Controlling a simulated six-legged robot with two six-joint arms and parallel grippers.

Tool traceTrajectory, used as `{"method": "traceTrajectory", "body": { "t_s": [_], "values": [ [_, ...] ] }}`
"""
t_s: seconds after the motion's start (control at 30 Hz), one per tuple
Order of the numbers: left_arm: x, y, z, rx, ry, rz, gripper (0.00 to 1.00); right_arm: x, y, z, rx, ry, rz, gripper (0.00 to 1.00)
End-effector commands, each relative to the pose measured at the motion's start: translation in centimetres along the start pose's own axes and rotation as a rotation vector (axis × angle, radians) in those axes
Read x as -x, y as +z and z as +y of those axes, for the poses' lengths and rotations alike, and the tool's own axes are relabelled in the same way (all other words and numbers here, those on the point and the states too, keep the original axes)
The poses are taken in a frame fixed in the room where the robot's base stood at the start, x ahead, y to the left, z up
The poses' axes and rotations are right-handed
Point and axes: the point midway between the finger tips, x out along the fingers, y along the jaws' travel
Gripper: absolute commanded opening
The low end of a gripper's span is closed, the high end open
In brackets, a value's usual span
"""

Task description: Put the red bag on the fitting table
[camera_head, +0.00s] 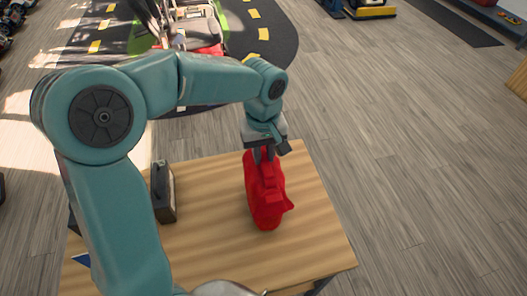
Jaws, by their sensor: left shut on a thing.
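The red bag (265,198) is upright at the wooden fitting table (318,235), over the middle of its top. My left gripper (264,155) points down and is shut on the upper part of the red bag. The bag's lower end appears at the table top, but I cannot tell whether it rests on it or hangs just above. My right gripper is not in view.
A dark box-like object (163,192) stands on the table to the left of the bag, partly beside my arm. The table's right part is bare. A dark mat with yellow dashes (262,35) lies beyond. Wood floor (420,150) at right is clear.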

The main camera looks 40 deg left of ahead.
Motion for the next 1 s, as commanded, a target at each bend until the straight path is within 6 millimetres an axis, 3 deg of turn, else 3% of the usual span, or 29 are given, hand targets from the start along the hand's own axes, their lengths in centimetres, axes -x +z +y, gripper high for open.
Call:
{"method": "traceTrajectory", "body": {
  "t_s": [0.2, 0.23, 0.3, 0.67, 0.77, 1.0],
  "values": [
    [-0.4, 0.0, 0.0, 0.000, 0.001, 0.001, 0.00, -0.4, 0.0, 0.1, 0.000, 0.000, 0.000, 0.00],
    [-0.3, 0.0, 0.0, 0.000, 0.000, 0.000, 0.29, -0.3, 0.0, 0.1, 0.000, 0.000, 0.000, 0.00],
    [-0.3, 0.0, 0.0, 0.000, 0.000, 0.000, 0.48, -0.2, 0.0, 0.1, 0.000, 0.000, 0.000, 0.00],
    [0.4, 0.0, 0.0, 0.000, 0.001, 0.001, 0.48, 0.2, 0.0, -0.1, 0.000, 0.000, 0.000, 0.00],
    [1.9, -0.1, 0.1, 0.000, 0.003, 0.003, 0.48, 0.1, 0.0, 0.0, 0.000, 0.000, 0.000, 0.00],
    [7.6, 0.0, 0.1, 0.000, 0.004, 0.003, 0.48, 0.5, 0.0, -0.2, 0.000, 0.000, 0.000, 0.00]
  ]
}}
